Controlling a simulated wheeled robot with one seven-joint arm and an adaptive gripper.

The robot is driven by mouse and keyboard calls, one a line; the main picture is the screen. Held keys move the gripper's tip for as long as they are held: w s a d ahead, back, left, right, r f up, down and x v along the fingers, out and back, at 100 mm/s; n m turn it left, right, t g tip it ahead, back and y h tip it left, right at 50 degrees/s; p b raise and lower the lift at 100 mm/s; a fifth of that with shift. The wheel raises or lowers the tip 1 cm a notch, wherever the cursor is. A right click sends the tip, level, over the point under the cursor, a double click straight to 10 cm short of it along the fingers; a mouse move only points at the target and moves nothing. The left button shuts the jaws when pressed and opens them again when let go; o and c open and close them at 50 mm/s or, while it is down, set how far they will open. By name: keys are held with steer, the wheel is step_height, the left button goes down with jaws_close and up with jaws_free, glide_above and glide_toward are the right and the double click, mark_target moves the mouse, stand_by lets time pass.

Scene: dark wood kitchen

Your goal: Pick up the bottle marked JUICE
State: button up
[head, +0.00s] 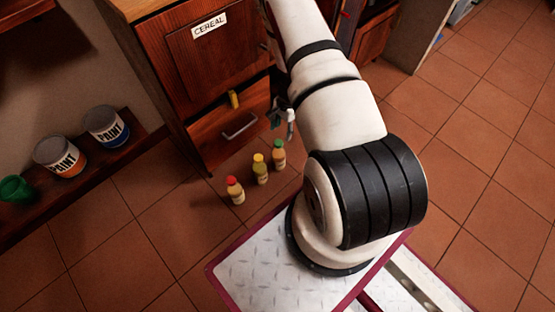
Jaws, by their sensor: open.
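Three small bottles stand upright in a slanting row on the tiled floor in front of the cabinet. One has a red cap (235,191), one a yellow cap (260,170) and one a green cap (279,155). Their labels are too small to read, so I cannot tell which is marked JUICE. My gripper (283,120) shows in part at the left edge of my arm, above the green-capped bottle in the picture. It is open and holds nothing that I can see. Part of it is hidden behind my arm.
A wooden cabinet (180,95) has a door with a CEREAL sign (209,25). Paint cans (60,156) and a green pot (16,190) stand on a left shelf. Floor at right is clear.

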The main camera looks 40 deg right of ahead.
mark_target(279, 142)
steer(key=f+b, duration=0.1)
steer(key=f, duration=0.2)
steer(key=f+b, duration=0.1)
steer(key=f, duration=0.2)
steer(key=a+f+b, duration=0.1)
steer(key=f+b, duration=0.1)
steer(key=f, duration=0.1)
steer(key=shift+w+a+f, duration=0.1)
steer(key=shift+w+f, duration=0.1)
steer(key=shift+r, duration=0.1)
jaws_close()
